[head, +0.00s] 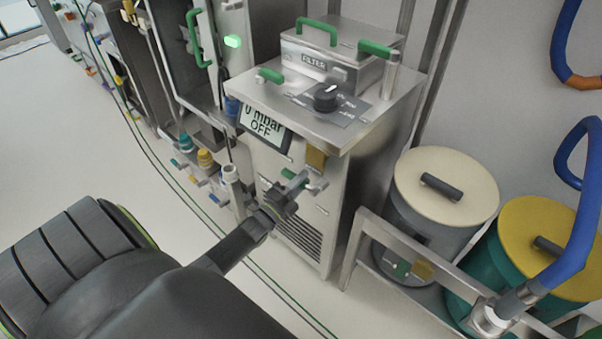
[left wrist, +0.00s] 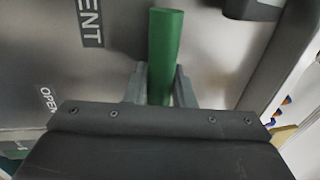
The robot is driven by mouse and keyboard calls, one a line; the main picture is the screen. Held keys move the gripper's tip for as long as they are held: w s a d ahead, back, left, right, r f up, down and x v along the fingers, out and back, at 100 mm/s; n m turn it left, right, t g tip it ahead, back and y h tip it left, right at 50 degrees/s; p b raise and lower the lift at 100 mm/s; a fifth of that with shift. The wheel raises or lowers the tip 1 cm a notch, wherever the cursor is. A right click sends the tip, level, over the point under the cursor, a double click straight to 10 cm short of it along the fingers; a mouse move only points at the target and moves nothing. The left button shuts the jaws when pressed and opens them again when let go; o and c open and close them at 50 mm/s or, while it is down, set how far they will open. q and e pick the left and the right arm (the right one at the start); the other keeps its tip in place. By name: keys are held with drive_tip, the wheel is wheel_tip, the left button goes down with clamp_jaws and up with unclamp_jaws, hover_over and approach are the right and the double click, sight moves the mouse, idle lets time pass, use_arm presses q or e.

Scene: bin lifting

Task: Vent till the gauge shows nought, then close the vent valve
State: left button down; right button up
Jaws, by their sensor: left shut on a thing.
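The gauge (head: 261,122) on the steel cabinet (head: 340,220) reads "0 mbar" and "OFF". The vent valve's green handle (head: 316,184) is on the cabinet front below the gauge, partly hidden by my left gripper (head: 297,185). In the left wrist view the green handle (left wrist: 166,45) stands upright in the picture between the two fingers of my left gripper (left wrist: 160,88), which is shut on it. A label ending in "ENT" (left wrist: 90,22) and an "OPEN" label (left wrist: 47,98) show to the left of the handle. My right gripper is not in view.
A black knob (head: 326,98) and a filter box (head: 338,60) are on top of the cabinet. Two lidded drums (head: 445,185) (head: 550,245) stand at the right behind a metal rail. A blue hose (head: 575,235) hangs there. Thin cables cross the floor at the left.

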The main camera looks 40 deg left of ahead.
use_arm(q)
drive_tip(key=shift+r+m, duration=0.1)
drive_tip(key=shift+m, duration=0.2)
drive_tip(key=c, duration=1.3)
unclamp_jaws()
drive_tip(key=shift+o, duration=0.2)
drive_tip(key=v, duration=1.7)
drive_tip(key=shift+s+b, duration=0.2)
drive_tip(key=shift+b, duration=0.15)
drive_tip(key=shift+a, duration=0.1)
